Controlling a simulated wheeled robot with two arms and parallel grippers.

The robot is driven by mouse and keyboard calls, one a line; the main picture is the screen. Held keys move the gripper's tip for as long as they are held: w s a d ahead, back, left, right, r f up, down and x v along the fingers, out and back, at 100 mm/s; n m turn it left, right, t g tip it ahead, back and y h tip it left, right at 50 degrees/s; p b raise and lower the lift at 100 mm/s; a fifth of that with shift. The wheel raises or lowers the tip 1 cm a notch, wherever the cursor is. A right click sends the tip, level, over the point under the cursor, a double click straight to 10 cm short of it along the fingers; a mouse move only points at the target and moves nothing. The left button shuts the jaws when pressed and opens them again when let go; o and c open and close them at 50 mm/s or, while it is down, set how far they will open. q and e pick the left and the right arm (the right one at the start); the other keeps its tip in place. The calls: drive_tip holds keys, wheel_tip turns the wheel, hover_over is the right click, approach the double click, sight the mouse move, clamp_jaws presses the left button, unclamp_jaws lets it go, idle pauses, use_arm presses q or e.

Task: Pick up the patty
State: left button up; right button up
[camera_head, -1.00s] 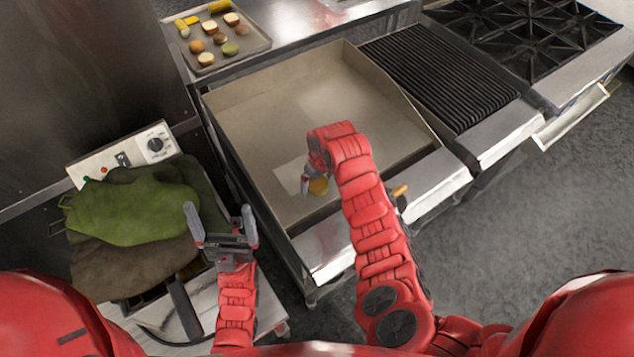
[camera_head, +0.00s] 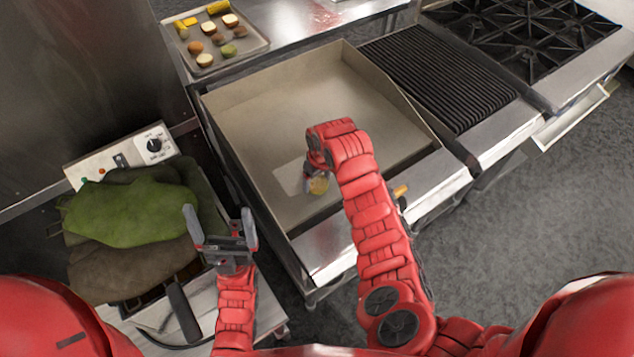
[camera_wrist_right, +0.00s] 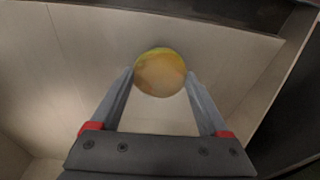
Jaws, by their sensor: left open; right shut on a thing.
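The patty shows as a round yellow-brown disc (camera_wrist_right: 160,72) in the right wrist view, between the fingertips of my right gripper (camera_wrist_right: 160,80). In the head view the patty (camera_head: 318,186) is small and partly covered by my right gripper (camera_head: 312,178). My right gripper is shut on it over the front part of the flat griddle (camera_head: 350,95). I cannot tell whether the patty still touches the griddle surface. My left gripper (camera_head: 222,232) is open and empty, in front of the green cloth.
A tray (camera_head: 262,42) with several food pieces stands at the back left. A green cloth or mitt (camera_head: 125,215) lies over an appliance with a dial (camera_head: 154,145) at left. A ribbed grill (camera_head: 440,80) and burners (camera_head: 525,35) stand to the right. Raised walls edge the griddle.

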sight(316, 186)
wheel_tip(316, 186, up, 2)
drive_tip(key=shift+w+r+b, duration=0.1)
drive_tip(key=shift+b, duration=0.85)
drive_tip(key=shift+s+r, duration=0.1)
drive_tip(key=shift+s, duration=1)
drive_tip(key=s, duration=0.4)
drive_tip(key=s+r+p, duration=0.1)
drive_tip(key=s, duration=0.3)
drive_tip(key=s+p, duration=0.1)
drive_tip(key=s, duration=0.3)
drive_tip(key=shift+s+a+r, duration=0.25)
drive_tip(key=shift+s+a, duration=0.1)
drive_tip(key=shift+s, duration=0.7)
